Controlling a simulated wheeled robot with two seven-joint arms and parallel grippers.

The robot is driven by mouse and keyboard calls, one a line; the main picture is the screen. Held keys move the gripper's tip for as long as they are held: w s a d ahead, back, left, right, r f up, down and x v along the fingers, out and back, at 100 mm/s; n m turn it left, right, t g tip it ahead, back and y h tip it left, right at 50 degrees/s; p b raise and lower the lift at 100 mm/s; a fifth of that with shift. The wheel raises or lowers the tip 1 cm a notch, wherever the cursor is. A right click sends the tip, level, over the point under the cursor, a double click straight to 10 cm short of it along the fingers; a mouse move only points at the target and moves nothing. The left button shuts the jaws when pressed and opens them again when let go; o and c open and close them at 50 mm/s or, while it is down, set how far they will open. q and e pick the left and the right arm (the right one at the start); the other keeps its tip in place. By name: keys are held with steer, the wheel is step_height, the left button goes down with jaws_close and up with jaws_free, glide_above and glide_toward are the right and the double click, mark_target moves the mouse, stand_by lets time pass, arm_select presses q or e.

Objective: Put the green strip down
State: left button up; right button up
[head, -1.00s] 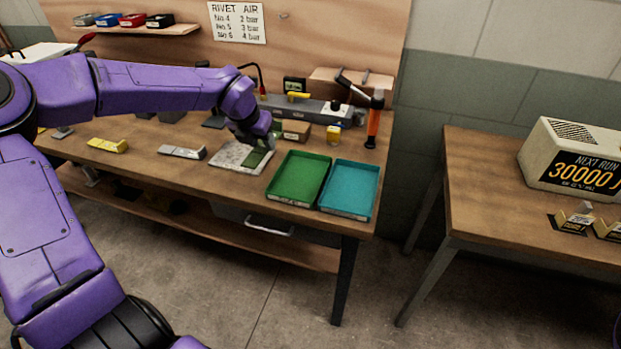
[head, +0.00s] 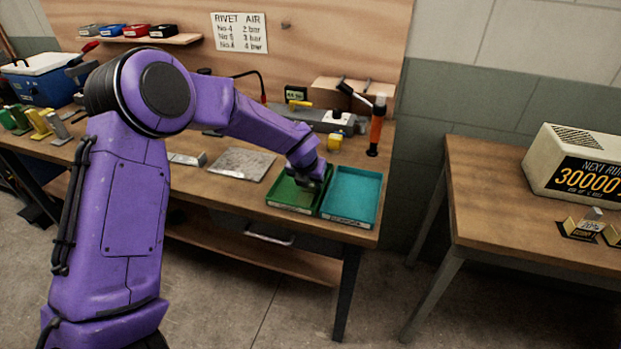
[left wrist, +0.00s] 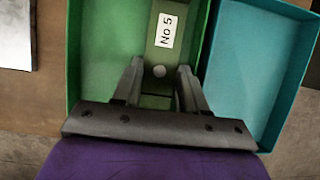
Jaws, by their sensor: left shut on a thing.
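My left gripper (head: 310,182) is over the green tray (head: 293,203), reaching down inside its rim. In the left wrist view the gripper (left wrist: 160,70) is shut on the green strip (left wrist: 161,52), which has a white "No 5" label and a round hole or stud near the fingers. The strip lies lengthwise within the green tray's outline (left wrist: 87,85). I cannot tell whether it touches the tray floor. In the head view the strip is mostly hidden by the gripper. My right gripper is not in view.
A teal tray (head: 352,198) stands just right of the green one. A bare grey plate (head: 241,164) lies to the left. A second table (head: 480,190) stands right, across a gap.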

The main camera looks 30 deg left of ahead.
arm_select(q)
steer(key=shift+f+b, duration=0.3)
steer(key=o, duration=0.9)
steer(key=shift+r, duration=0.1)
steer(key=shift+r+p, duration=0.25)
steer(key=shift+p, duration=0.05)
steer(key=b+v, duration=0.1)
steer(key=v, duration=1)
steer(key=shift+s+r+b, duration=0.3)
